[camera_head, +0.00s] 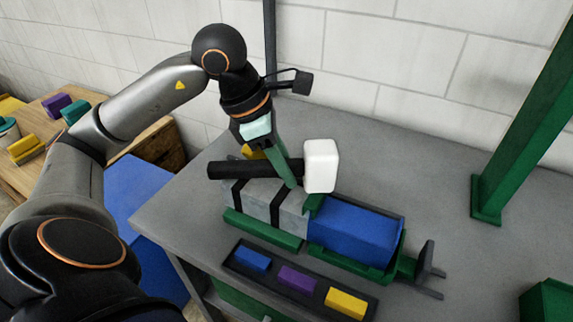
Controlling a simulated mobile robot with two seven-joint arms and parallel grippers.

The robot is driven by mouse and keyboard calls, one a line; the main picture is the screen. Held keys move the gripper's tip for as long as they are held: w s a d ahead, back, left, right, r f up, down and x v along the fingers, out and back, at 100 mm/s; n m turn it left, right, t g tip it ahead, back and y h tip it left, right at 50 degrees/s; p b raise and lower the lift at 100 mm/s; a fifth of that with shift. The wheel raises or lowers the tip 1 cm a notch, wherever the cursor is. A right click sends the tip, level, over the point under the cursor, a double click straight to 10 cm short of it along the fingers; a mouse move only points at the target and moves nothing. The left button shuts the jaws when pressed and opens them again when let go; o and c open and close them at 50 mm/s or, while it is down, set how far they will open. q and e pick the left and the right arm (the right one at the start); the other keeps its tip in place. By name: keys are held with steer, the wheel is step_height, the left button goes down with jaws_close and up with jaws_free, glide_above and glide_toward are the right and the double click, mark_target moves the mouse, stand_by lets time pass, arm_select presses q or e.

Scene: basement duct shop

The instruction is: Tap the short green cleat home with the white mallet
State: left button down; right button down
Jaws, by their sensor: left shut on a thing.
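My left gripper (272,160) is shut on the black handle of the white mallet (321,166), which lies roughly level above the work. The mallet's white head is at the right end, above the joint between a grey duct piece (262,200) and a blue block (355,235). A short green piece (313,206) stands at this joint, just below the mallet head; it may be the cleat, but I cannot tell it surely from the green fixture (262,231). Its seating is partly hidden. My right gripper is not in view.
A dark tray (318,292) with blue, purple and yellow blocks lies in front of the fixture. A green post (488,198) stands at right, and a green bin (547,301) is at the lower right. The grey bench (430,190) is clear between fixture and post.

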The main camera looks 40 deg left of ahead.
arm_select(q)
step_height(320, 180, down, 4)
steer(key=b, duration=0.4)
steer(key=shift+f, duration=0.1)
steer(key=shift+r+p, duration=0.4)
steer(key=shift+r, duration=0.1)
step_height(320, 180, up, 3)
steer(key=shift+f+p, duration=0.1)
steer(key=shift+p, duration=1.15)
step_height(320, 180, up, 4)
steer(key=p, duration=0.3)
